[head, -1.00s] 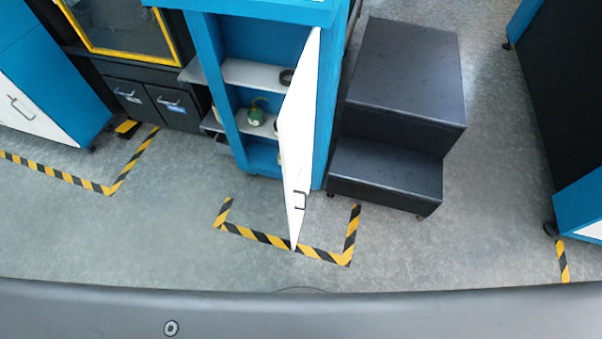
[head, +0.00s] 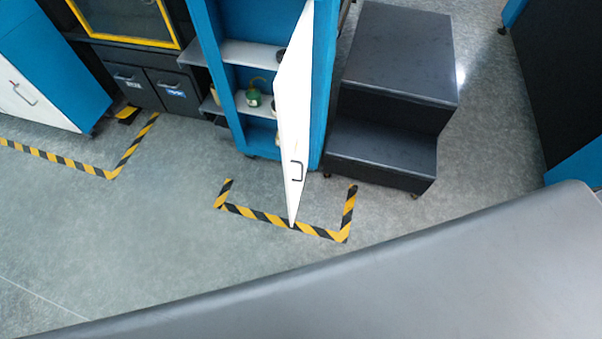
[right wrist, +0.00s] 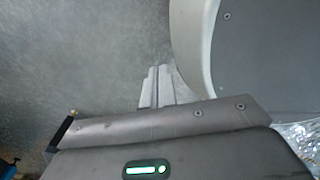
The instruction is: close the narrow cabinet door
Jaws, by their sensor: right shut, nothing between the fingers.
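The narrow blue cabinet (head: 322,120) stands at the top middle of the head view, with its shelves exposed. Its white door (head: 293,110) is hinged at the cabinet's right side and stands wide open, jutting out toward me. A dark handle (head: 297,171) is on the door's lower part. My right gripper (right wrist: 157,84) shows only in the right wrist view, shut and empty above grey floor, with no door near it there. My left gripper is in neither view.
A black step stool (head: 385,145) stands close to the cabinet's right side. Yellow-black floor tape (head: 275,219) lies below the door. A small green item (head: 253,97) sits on a shelf. Another blue cabinet with a white front (head: 40,100) is at left. Floor left of the door is clear.

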